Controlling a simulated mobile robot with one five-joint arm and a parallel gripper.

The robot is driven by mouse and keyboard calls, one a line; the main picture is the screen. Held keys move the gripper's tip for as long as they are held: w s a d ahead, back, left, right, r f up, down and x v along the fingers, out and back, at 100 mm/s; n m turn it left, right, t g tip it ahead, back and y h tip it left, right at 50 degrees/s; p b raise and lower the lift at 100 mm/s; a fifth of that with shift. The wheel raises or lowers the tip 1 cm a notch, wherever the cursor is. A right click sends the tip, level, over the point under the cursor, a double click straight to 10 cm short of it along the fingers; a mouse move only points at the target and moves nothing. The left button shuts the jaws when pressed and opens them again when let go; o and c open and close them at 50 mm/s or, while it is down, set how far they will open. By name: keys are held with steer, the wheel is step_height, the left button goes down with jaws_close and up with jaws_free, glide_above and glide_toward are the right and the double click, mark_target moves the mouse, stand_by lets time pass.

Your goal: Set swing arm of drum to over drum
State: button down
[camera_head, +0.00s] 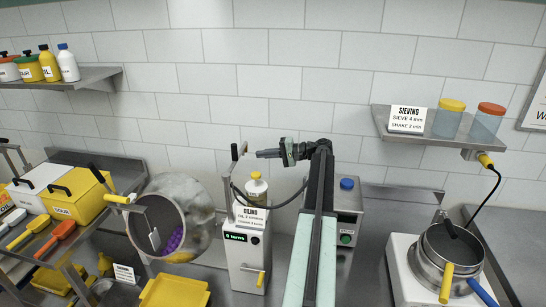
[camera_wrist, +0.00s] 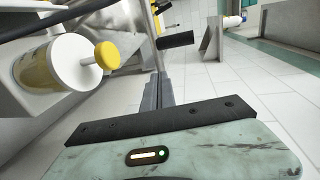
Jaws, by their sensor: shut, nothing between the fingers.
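The steel drum (camera_head: 196,208) stands left of centre in the head view, its round mouth open toward the front left, with purple pieces (camera_head: 175,240) inside. A yellow-gripped lever (camera_head: 118,199) is at its left rim. An upright post with a black grip (camera_head: 236,152) stands right of the drum, beside the oiling unit (camera_head: 246,252); I cannot tell for certain whether this is the swing arm. A black grip also shows in the wrist view (camera_wrist: 175,40). My gripper (camera_head: 259,153) is shut and empty, pointing left, a little right of the upright grip and apart from it.
A white bottle with a yellow cap (camera_head: 257,186) sits on the oiling unit, below my gripper; a dark hose loops beside it. A box with a blue button (camera_head: 347,184) is behind my arm. Pots (camera_head: 450,258) stand at right. Shelves hang on both sides.

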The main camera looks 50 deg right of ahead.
mark_target(236, 155)
steer(key=b+x, duration=0.1)
steer(key=x, duration=0.5)
steer(key=shift+w+a, duration=0.15)
steer(key=shift+w, duration=0.2)
steer(key=shift+f, duration=0.1)
